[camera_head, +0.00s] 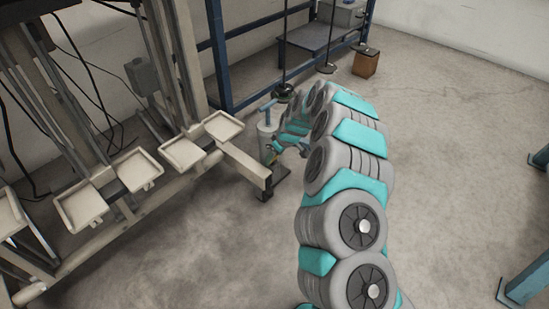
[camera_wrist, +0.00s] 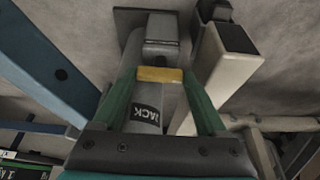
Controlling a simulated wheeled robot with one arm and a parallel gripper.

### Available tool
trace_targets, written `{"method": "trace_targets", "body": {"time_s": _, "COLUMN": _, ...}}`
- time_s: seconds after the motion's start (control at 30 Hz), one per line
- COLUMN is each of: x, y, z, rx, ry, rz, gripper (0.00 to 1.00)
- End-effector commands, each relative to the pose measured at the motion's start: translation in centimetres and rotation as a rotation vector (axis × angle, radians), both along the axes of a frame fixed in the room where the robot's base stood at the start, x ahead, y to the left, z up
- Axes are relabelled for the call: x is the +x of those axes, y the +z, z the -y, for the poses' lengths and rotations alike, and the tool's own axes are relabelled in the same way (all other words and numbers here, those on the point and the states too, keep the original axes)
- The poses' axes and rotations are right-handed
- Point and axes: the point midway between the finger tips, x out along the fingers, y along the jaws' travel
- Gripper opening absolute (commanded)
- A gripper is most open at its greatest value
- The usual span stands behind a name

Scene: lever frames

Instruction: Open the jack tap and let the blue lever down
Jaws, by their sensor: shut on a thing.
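The jack is a grey cylinder (camera_head: 266,132) standing at the end of the cream frame, partly hidden by my arm in the head view. In the wrist view its grey body (camera_wrist: 148,112) carries a black label reading JACK. The yellow tap (camera_wrist: 160,74) is on the jack's side. My gripper (camera_wrist: 159,80) has its two green fingers on either side of the yellow tap, shut on it. I cannot tell how far the tap is turned.
A cream beam (camera_head: 246,167) ends close beside the jack; it also shows in the wrist view (camera_wrist: 232,70). Cream trays (camera_head: 184,153) line the frame at left. A blue rack (camera_head: 219,55) stands behind. A brown box (camera_head: 366,64) is farther back.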

Motion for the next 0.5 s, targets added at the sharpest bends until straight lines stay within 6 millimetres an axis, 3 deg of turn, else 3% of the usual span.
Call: {"method": "trace_targets", "body": {"time_s": 0.5, "x": -0.02, "y": -0.04, "z": -0.02, "rx": -0.002, "ry": 0.038, "rz": -0.001, "gripper": 0.19}}
